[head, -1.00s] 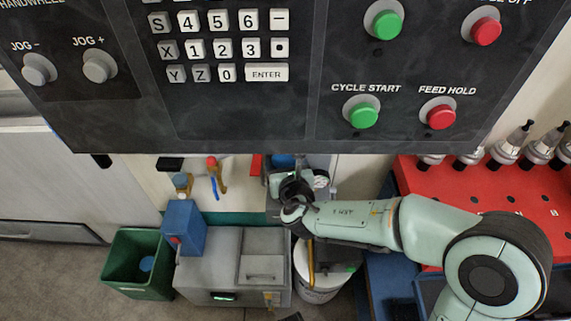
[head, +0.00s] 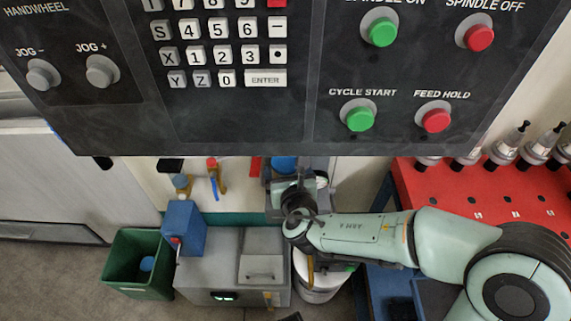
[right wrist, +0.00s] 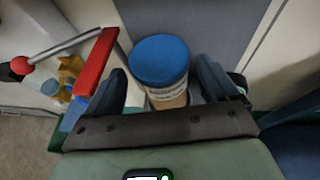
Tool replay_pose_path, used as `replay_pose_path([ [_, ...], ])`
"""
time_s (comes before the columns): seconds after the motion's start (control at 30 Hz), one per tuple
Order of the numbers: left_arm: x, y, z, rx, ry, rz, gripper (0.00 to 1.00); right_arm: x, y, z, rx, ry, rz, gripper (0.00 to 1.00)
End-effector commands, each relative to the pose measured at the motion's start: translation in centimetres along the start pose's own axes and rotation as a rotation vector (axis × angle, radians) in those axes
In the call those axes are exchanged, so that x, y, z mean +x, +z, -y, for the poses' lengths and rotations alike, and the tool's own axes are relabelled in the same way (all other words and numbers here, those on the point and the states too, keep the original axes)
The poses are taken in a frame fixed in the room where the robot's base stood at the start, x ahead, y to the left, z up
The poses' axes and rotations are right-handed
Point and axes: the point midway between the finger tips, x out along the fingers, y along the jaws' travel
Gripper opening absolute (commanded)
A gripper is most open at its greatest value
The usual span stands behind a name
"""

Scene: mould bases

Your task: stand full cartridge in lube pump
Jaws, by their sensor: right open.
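The cartridge (right wrist: 168,94), with a blue lid, a pale label and amber-brown contents, stands upright between the fingers of my right gripper (right wrist: 160,72) in the right wrist view. The fingers are open on either side of it. Its lower end is hidden by the gripper, so I cannot tell what it rests in. In the head view a blue lid (head: 284,163) shows just beyond my right gripper (head: 291,182), at a grey unit that is probably the lube pump and is largely covered by my arm. My left gripper is not in view.
A red lever (right wrist: 97,62) is close left of the fingers. A green bin (head: 125,290) holds a blue-topped item. A grey cabinet (head: 205,270) carries a blue container (head: 185,225). A white bucket (head: 317,285) lies below my forearm. The control panel (head: 230,125) hangs in front, with a red tool rack (head: 450,200) at right.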

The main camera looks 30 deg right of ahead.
Motion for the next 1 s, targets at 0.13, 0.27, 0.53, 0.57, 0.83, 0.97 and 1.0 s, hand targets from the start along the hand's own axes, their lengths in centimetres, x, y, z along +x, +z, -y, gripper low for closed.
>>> replay_pose_path([
  [0.13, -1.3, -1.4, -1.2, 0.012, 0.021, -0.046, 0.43, -3.7, 0.3, 0.0, 0.0, 0.003, 0.002, 0.88],
  [0.27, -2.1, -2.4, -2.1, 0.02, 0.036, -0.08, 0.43, -6.0, 0.2, 0.0, -0.001, 0.002, 0.002, 0.88],
  [0.53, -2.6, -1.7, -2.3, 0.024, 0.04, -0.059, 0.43, -8.3, 0.0, 0.0, 0.0, 0.0, 0.0, 0.88],
  [0.57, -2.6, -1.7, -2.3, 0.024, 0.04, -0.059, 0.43, -8.3, 0.0, 0.0, 0.0, 0.0, 0.0, 0.88],
  [0.83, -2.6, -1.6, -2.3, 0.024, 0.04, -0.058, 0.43, -8.3, 0.0, 0.0, 0.0, 0.0, 0.0, 0.88],
  [0.97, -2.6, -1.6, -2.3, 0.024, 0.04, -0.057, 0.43, -8.3, 0.0, 0.0, 0.0, 0.0, 0.0, 0.88],
  [1.0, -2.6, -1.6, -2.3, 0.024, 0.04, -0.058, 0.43, -8.3, 0.0, 0.0, 0.0, 0.0, 0.0, 0.88],
])
